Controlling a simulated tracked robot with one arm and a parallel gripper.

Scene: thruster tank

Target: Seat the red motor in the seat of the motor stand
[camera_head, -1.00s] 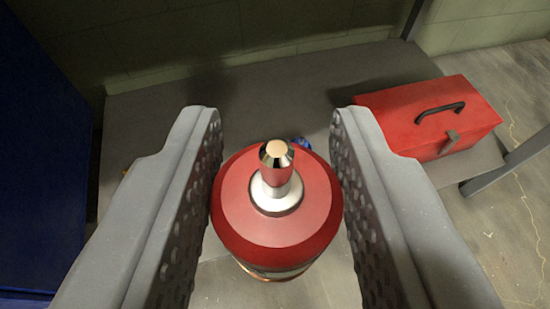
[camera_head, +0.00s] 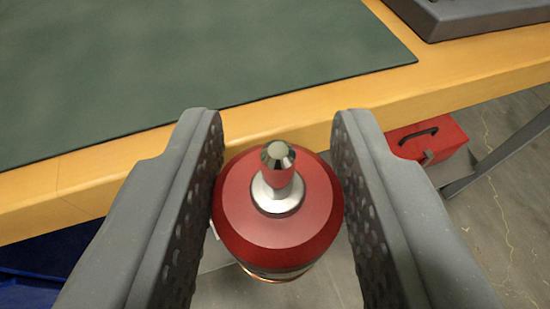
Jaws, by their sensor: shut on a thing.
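The red motor (camera_head: 262,232) is a round red body with a silver collar and a shiny shaft tip pointing toward the camera. My gripper (camera_head: 277,190) is shut on it, with one grey perforated finger on each side. The motor is held in front of the wooden table's near edge, with floor showing below it. A copper-coloured ring shows at its lower side. The motor stand cannot be made out in this view.
A wooden table (camera_head: 110,192) spans the top of the view, with a dark green mat (camera_head: 180,70) on it. A dark grey object (camera_head: 470,14) sits at the table's back right. A red toolbox (camera_head: 432,140) is below, right of the table edge. Something blue (camera_head: 45,275) is at lower left.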

